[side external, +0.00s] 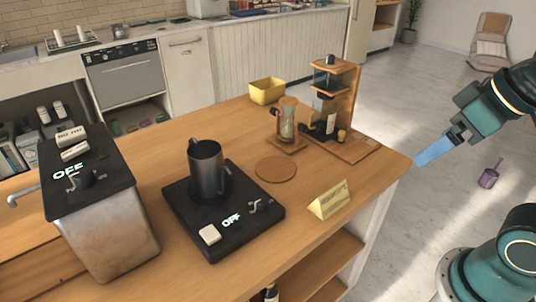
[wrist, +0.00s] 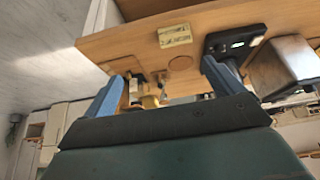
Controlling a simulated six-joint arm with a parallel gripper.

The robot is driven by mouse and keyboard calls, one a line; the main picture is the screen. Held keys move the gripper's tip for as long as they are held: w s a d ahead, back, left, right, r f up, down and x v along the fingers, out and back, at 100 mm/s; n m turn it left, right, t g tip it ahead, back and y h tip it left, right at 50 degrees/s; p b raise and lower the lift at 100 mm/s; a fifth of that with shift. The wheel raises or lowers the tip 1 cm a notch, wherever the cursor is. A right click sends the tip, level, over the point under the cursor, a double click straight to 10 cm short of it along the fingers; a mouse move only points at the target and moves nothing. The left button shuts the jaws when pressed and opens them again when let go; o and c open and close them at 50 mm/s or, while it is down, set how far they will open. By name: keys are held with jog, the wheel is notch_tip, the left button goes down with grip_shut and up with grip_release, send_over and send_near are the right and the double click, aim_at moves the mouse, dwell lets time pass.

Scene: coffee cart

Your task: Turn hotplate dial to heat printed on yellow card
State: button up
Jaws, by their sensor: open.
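The black hotplate (side external: 228,240) lies on the wooden counter with a dark metal mug (side external: 206,168) on its burner. Its front panel has a small dial (side external: 262,206), lit lettering "OFF" (side external: 231,219) and a white square block (side external: 209,235). The hotplate also shows in the wrist view (wrist: 252,30), partly behind a finger. The yellow card (side external: 329,200) stands like a tent right of the hotplate and shows in the wrist view (wrist: 175,36); its print is too small to read. My gripper (side external: 422,163) is open and empty, beyond the counter's right end; its blue fingers spread apart in the wrist view (wrist: 163,82).
A metal box (side external: 105,235) with a black top, its own "OFF" lettering and a knob stands at left. A round coaster (side external: 275,169), an hourglass-like glass (side external: 288,118), a wooden dripper stand (side external: 340,100) and a yellow bin (side external: 267,91) are behind. Counter around the card is clear.

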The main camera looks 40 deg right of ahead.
jog(key=shift+w+r, duration=0.1)
jog(key=c, duration=0.8)
jog(key=shift+w+a+r+n, duration=0.1)
jog(key=shift+w+n, duration=0.15)
jog(key=shift+n, duration=0.05)
jog(key=shift+c, duration=0.7)
jog(key=n+g, duration=0.6)
jog(key=n, duration=1.4)
send_over(262, 198)
notch_tip(262, 198, down, 6)
jog(key=shift+f, duration=0.2)
notch_tip(262, 198, down, 14)
jog(key=shift+r, duration=0.25)
